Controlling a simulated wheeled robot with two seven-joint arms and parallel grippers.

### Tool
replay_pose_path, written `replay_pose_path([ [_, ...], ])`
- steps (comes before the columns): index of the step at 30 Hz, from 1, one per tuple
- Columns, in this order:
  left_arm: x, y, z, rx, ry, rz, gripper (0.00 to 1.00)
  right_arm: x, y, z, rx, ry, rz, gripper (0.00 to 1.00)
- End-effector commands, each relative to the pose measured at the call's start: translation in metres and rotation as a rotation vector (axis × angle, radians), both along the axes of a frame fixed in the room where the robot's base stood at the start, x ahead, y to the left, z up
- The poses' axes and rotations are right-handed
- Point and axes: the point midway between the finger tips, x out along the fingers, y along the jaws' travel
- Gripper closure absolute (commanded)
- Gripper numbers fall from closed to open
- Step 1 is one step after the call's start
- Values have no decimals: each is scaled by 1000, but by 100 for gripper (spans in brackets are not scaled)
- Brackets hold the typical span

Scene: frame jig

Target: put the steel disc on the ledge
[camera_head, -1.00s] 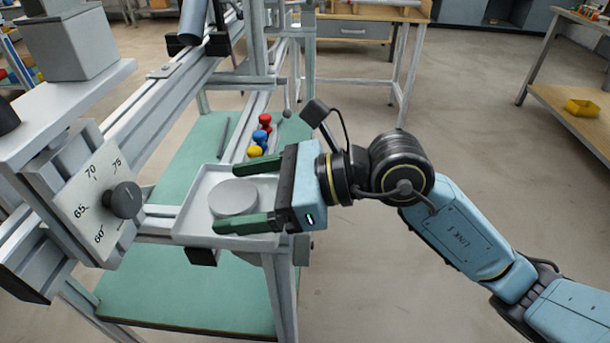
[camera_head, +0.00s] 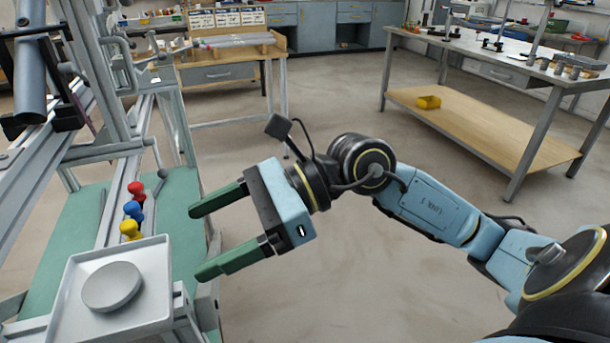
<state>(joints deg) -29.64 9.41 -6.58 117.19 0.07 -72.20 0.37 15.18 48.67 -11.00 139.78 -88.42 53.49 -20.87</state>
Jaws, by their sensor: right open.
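The steel disc (camera_head: 111,287) is a flat grey round piece lying in a shallow white square tray (camera_head: 155,272) at the lower left, on the frame jig. My right gripper (camera_head: 195,242) is open, with two green fingers pointing left and nothing between them. It is to the right of the tray, apart from the disc. My left gripper is not in view. I cannot tell which part of the jig is the ledge.
Red (camera_head: 137,191), blue (camera_head: 133,210) and yellow (camera_head: 130,229) knobs stand just behind the tray. Metal jig rails and posts (camera_head: 95,60) rise at the left. A workbench (camera_head: 470,55) stands at the back right. The floor (camera_head: 400,290) between is clear.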

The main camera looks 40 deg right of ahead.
Motion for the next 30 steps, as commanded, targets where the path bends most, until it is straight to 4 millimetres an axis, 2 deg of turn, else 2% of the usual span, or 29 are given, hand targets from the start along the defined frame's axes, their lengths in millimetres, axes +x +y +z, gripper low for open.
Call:
replay_pose_path([
  [4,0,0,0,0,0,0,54,4,7,12,199,96,-17,20],
  [8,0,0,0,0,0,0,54,23,2,35,600,306,-94,20],
  [11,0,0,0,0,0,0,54,53,-25,38,954,511,-220,20],
  [14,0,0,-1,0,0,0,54,86,-64,15,1289,722,-395,20],
  [17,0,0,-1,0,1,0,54,110,-107,-40,1600,940,-624,20],
  [20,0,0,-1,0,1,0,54,115,-143,-121,1875,1155,-911,20],
  [21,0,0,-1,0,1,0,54,109,-154,-158,1973,1237,-1042,20],
  [23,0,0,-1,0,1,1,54,91,-165,-216,2099,1356,-1260,20],
  [24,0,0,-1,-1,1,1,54,74,-169,-253,2169,1430,-1410,20],
  [25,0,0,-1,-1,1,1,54,60,-169,-279,2210,1481,-1524,20],
  [26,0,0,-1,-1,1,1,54,44,-168,-303,-2204,-1502,1608,20],
  [27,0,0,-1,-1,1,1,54,21,-165,-331,-2060,-1437,1615,20],
  [30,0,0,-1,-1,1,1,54,-33,-151,-383,-1761,-1298,1623,20],
])
